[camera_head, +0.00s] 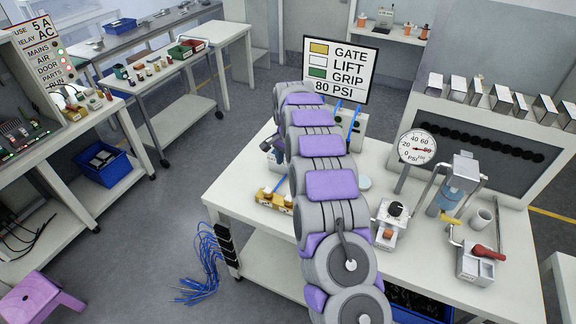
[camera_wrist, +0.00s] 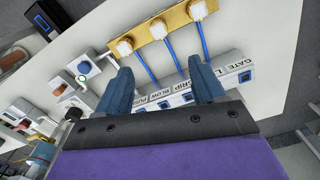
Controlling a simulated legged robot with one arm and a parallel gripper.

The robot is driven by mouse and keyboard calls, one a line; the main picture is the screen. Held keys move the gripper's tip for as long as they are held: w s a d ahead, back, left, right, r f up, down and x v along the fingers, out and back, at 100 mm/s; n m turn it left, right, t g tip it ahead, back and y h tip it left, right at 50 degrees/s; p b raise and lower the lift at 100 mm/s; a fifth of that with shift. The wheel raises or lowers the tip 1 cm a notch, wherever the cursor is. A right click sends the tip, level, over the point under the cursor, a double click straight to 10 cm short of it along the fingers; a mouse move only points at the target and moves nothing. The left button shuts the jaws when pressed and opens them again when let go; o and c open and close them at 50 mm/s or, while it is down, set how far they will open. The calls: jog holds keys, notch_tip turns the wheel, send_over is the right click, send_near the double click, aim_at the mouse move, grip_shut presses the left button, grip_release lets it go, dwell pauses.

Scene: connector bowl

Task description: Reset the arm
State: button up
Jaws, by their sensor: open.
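My gripper (camera_wrist: 163,78) is open in the wrist view, its two blue fingers apart with nothing held between them. Beyond the fingers is a pale block (camera_wrist: 228,68) with labels such as GATE and GRIP. Blue tubes (camera_wrist: 203,42) run from it to white fittings on a yellow bar (camera_wrist: 166,25). I cannot tell whether a finger touches a tube or the block. In the head view my grey and purple arm reaches across the white table (camera_head: 234,193) and hides the gripper. A yellow piece (camera_head: 273,200) lies left of the arm.
A sign (camera_head: 339,70) stands at the table's back. Right of my arm are a pressure gauge (camera_head: 417,147), a knobbed device (camera_head: 393,212) and a red-handled device (camera_head: 477,263). Blue cables (camera_head: 206,262) hang off the left edge. A purple stool (camera_head: 38,298) stands lower left.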

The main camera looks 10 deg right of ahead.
dwell(0.3)
jog(key=s+a+r+n+b, duration=0.1)
jog(key=s+r+n+b, duration=0.15)
jog(key=s+r, duration=0.65)
jog(key=s+a+r+n+b, duration=0.15)
jog(key=s+n, duration=0.25)
jog(key=s, duration=1.2)
jog(key=s+d+f+n+g+b, duration=0.1)
jog(key=s+f+n, duration=0.1)
jog(key=s, duration=1.2)
jog(key=s+d+f+n+b, duration=0.1)
jog(key=s+f+n+b, duration=0.1)
jog(key=s, duration=1.2)
jog(key=shift+d+g+b, duration=0.3)
jog(key=shift+g, duration=0.1)
dwell(0.4)
